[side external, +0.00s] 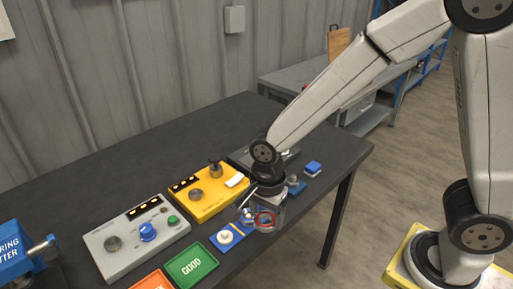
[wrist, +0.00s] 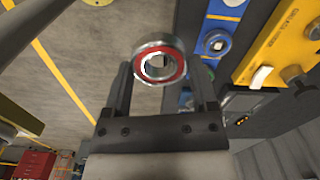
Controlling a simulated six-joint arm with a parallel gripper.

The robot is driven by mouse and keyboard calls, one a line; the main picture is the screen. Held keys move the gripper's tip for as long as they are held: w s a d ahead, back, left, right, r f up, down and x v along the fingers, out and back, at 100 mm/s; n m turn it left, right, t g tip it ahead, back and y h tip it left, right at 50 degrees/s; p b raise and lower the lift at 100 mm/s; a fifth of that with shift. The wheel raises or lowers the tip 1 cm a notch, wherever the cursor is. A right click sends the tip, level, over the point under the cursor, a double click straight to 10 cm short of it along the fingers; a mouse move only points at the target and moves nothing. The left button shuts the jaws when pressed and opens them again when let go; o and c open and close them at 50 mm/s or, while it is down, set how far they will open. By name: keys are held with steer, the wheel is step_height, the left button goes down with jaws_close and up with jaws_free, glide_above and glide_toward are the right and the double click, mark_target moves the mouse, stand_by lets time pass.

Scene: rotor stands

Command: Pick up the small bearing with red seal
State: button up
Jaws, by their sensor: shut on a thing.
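The small bearing with a red seal (wrist: 173,74) shows in the wrist view as a metal ring with a red face and an open centre. It sits between the fingertips of my gripper (wrist: 160,78), which is shut on it.
A blue stand with a white part (side external: 226,237) is just left of the bearing. Behind are a yellow box (side external: 208,195) and a grey control box (side external: 137,240). A green GOOD tray (side external: 191,263) lies at the front. Small blue blocks (side external: 313,168) are to the right.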

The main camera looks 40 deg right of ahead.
steer(key=shift+s+d+r, duration=0.2)
steer(key=shift+s+r, duration=0.1)
steer(key=shift+s, duration=0.3)
steer(key=shift+s+d+r, duration=0.15)
steer(key=shift+s+r, duration=0.15)
steer(key=shift+s, duration=0.3)
steer(key=shift+w, duration=0.5)
steer(key=w+d+m, duration=0.2)
steer(key=w+d, duration=0.4)
steer(key=w, duration=0.5)
steer(key=w+d+m, duration=0.2)
steer(key=w+d, duration=0.5)
steer(key=w, duration=0.5)
steer(key=w+d+f+m, duration=0.1)
steer(key=w+d, duration=0.4)
steer(key=d, duration=0.5)
steer(key=shift+f+m, duration=0.15)
steer(key=shift+m, duration=0.35)
steer(key=shift+f, duration=0.15)
